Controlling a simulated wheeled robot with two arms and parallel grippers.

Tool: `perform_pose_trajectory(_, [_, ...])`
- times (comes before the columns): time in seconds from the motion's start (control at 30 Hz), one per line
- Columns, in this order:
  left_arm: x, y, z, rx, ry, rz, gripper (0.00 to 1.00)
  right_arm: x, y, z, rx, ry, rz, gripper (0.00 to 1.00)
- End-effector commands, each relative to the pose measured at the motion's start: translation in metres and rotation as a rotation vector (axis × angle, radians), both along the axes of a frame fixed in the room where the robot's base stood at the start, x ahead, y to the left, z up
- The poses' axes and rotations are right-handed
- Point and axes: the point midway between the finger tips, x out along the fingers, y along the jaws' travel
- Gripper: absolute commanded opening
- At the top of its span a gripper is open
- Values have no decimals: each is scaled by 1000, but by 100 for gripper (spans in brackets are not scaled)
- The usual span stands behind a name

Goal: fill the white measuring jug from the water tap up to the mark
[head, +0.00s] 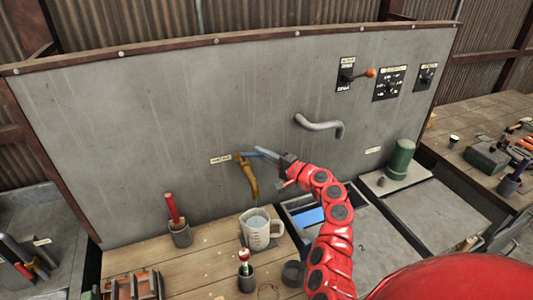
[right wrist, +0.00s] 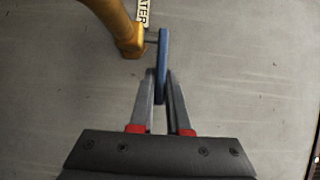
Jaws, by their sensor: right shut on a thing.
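The white measuring jug (head: 252,241) stands upright on the wooden bench, below the mouth of the brass water tap (head: 251,184). Its inside looks grey-blue, like water; I cannot read the level against the mark. Whether a stream runs from the tap is too small to tell. The tap also shows in the right wrist view (right wrist: 129,38), with its blue lever (right wrist: 162,60) beside it. My right gripper (right wrist: 161,85) is shut on the lower end of this lever. In the head view the gripper (head: 275,156) is right of the tap. My left gripper is not in view.
A bent grey pipe (head: 320,125) sticks out of the wall. A green cylinder (head: 401,158) stands at the right.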

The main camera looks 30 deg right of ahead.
Motion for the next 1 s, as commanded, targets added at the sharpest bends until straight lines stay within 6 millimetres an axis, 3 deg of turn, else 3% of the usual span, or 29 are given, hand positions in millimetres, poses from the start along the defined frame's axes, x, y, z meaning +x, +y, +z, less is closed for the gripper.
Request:
perform_pose_trajectory(0.3, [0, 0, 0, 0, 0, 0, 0, 0, 0, -1, 1, 1, -2, 0])
perform_pose_trajectory(0.33, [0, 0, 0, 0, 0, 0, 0, 0, 0, -1, 1, 1, -2, 20])
perform_pose_trajectory(0.47, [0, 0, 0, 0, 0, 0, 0, 0, 0, -1, 1, 1, -2, 44])
perform_pose_trajectory(0.8, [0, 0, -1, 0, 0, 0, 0, -2, -1, -1, 0, -1, -4, 45])
perform_pose_trajectory(1.0, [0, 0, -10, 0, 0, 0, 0, -19, -8, -4, 2, -2, -7, 45])
